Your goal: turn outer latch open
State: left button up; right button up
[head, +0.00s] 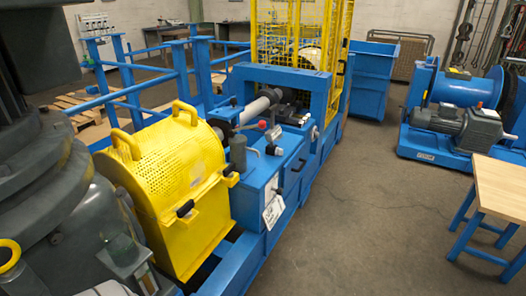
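A yellow perforated guard (167,165) with two loop handles on top covers part of the blue machine. A black latch (185,208) sticks out at the front face of the guard, low and near its middle. A second black latch (230,171) sits at the guard's right edge, beside the blue housing. I cannot tell from this view which one is the outer latch, or how far either is turned. The guard sits down on the blue frame. Neither of my grippers is in view.
A large dark grey body (40,160) fills the left edge. A blue housing (265,185) with levers and a hanging white tag (273,210) stands right of the guard. A wooden-topped table (500,185) and a blue winch (455,115) stand at right. The floor between is clear.

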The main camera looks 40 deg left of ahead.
aim_at(228, 172)
jog(key=u, duration=0.1)
jog(key=i, duration=1.45)
jog(key=u, duration=0.8)
jog(key=i, duration=0.85)
jog(key=u, duration=0.85)
